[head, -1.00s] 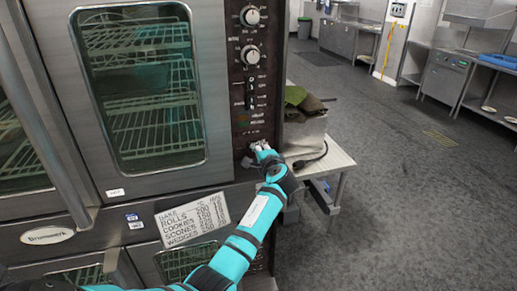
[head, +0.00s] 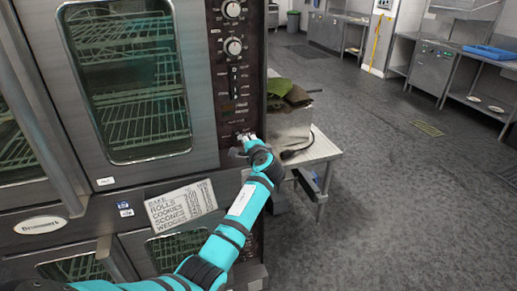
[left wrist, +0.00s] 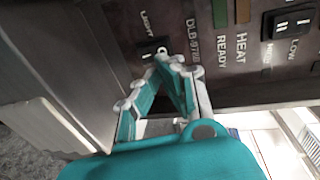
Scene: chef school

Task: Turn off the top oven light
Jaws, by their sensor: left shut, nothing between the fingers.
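The top oven (head: 205,130) fills the left of the head view, with its glass door (head: 130,85) closed and wire racks inside. Its dark control panel (head: 228,75) runs down the right edge, with knobs above and switches below. In the left wrist view, the "LIGHT" label (left wrist: 147,22) is on the panel, with a small black switch (left wrist: 149,48) beside it. My left gripper (left wrist: 174,64) is shut and empty, its tips right by that switch. I cannot tell whether they touch. In the head view my left gripper (head: 246,138) is at the panel's lower end. My right gripper is not in view.
A low metal table (head: 318,150) with a bag and cloths (head: 288,92) stands just right of the oven. A bake-times card (head: 180,205) is on the oven front below the door. Open grey floor (head: 400,190) lies to the right.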

